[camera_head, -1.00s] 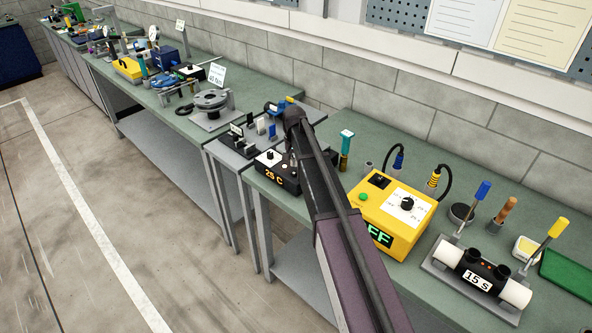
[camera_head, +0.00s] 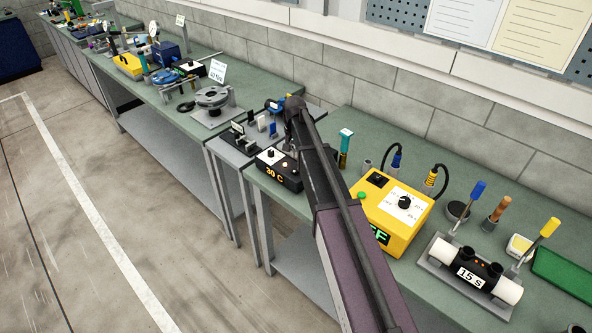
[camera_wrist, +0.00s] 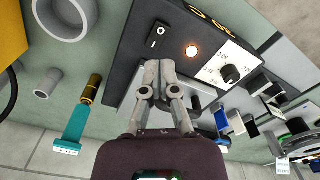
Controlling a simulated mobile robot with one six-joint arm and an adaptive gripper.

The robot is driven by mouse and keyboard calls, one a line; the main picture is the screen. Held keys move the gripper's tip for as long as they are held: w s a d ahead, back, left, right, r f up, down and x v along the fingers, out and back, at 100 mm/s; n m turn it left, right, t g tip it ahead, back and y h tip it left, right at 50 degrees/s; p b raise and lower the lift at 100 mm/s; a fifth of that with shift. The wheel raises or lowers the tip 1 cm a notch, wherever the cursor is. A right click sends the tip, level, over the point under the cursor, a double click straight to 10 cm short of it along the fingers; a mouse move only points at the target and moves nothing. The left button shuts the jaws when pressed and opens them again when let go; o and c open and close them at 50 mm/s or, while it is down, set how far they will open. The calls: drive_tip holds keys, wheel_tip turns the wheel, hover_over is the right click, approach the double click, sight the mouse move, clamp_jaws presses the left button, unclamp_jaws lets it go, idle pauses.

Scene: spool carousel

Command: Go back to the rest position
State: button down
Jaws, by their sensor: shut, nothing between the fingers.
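My gripper (camera_wrist: 157,76) shows in the wrist view with its grey fingertips together and nothing between them. It points at the face of a black control box (camera_wrist: 140,45), near a black rocker switch (camera_wrist: 158,34) and a lit orange lamp (camera_wrist: 191,50). I cannot tell whether the fingertips touch the box. In the head view my arm reaches out over the bench and mostly hides the gripper. The same black control box (camera_head: 291,180) stands just left of my arm, with its display reading 30 C.
Right of my arm are a yellow soldering station (camera_head: 378,220) and a black heater with white ends (camera_head: 472,270). A teal-handled tool (camera_head: 345,143) stands behind. A grey carousel (camera_head: 212,97) sits further left. The floor (camera_head: 130,190) left of the benches is clear.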

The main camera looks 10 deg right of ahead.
drive_tip(key=s+f+n+b, duration=0.2)
drive_tip(key=s, duration=1.2)
drive_tip(key=s+f+n+b, duration=0.2)
drive_tip(key=s, duration=1.3)
drive_tip(key=shift+n, duration=0.4)
